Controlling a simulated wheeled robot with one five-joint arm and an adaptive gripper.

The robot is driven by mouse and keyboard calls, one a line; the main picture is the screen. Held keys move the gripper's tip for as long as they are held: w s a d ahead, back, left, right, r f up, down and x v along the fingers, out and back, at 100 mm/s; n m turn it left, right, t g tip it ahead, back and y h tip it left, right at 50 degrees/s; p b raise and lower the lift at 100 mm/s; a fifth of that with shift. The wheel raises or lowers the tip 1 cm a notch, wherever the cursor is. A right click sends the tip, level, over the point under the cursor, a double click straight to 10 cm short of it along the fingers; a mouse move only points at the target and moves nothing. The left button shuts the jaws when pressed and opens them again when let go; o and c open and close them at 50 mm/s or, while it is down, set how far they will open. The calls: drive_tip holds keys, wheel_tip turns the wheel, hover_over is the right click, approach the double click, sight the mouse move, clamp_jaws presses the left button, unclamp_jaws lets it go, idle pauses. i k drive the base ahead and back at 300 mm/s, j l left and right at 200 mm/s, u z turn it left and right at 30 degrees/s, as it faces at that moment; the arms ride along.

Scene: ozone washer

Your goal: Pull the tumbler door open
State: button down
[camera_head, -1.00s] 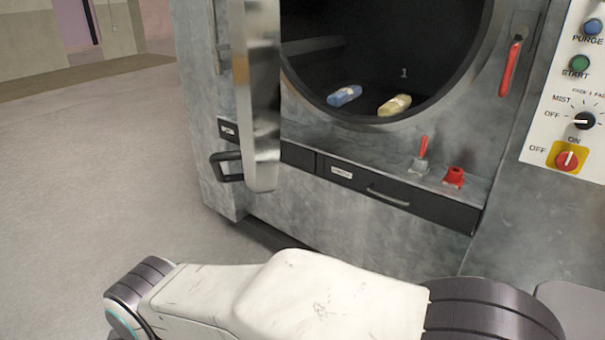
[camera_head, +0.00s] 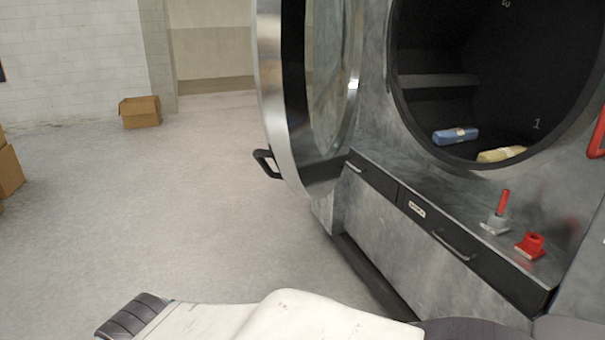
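The round tumbler door (camera_head: 272,95) stands swung open at the left of the washer's opening, seen nearly edge-on, with a silver rim and a glass middle. Its black handle (camera_head: 265,163) sticks out low on its left side. The dark drum (camera_head: 480,100) is open to view and holds a blue bundle (camera_head: 455,136) and a yellow bundle (camera_head: 500,154). My white arm crosses the bottom of the view, well below and apart from the door. My gripper is not in view.
A drawer panel with metal pulls (camera_head: 455,245) runs below the drum. A red-handled lever (camera_head: 502,203) and a red fitting (camera_head: 530,246) stand on the ledge. Cardboard boxes (camera_head: 140,112) sit far left. The grey floor left of the washer is clear.

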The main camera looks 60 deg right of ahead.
sight(277, 32)
drive_tip(key=k+l+u, duration=0.2)
drive_tip(key=k+u, duration=0.15)
drive_tip(key=u, duration=0.15)
drive_tip(key=k+u, duration=0.75)
drive_tip(key=u, duration=0.2)
